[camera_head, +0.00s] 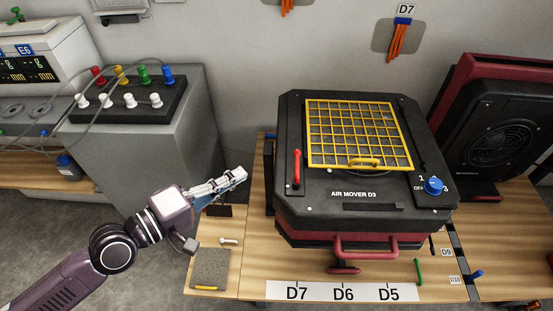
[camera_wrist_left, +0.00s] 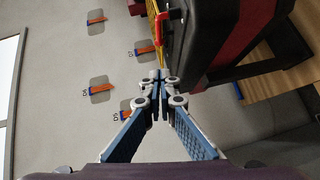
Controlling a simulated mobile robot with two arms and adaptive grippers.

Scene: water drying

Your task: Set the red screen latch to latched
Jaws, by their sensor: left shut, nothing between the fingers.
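The red screen latch (camera_head: 296,168) is a slim red lever on the left side of the top of the black air mover D3 (camera_head: 325,205). It lies beside the left edge of the yellow grid screen (camera_head: 360,133), roughly along that edge. In the left wrist view the red latch (camera_wrist_left: 173,15) shows near the top, on the dark housing. My left gripper (camera_head: 242,174) is shut and empty, left of the air mover and apart from the latch. In the left wrist view its fingertips (camera_wrist_left: 158,78) meet. My right gripper is not in view.
A blue knob (camera_head: 433,186) sits on the air mover's right side, and a red handle (camera_head: 378,248) at its front. A grey cabinet with coloured plugs (camera_head: 130,95) stands at left. A grey pad (camera_head: 210,268) and a small bolt (camera_head: 228,241) lie on the wooden bench.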

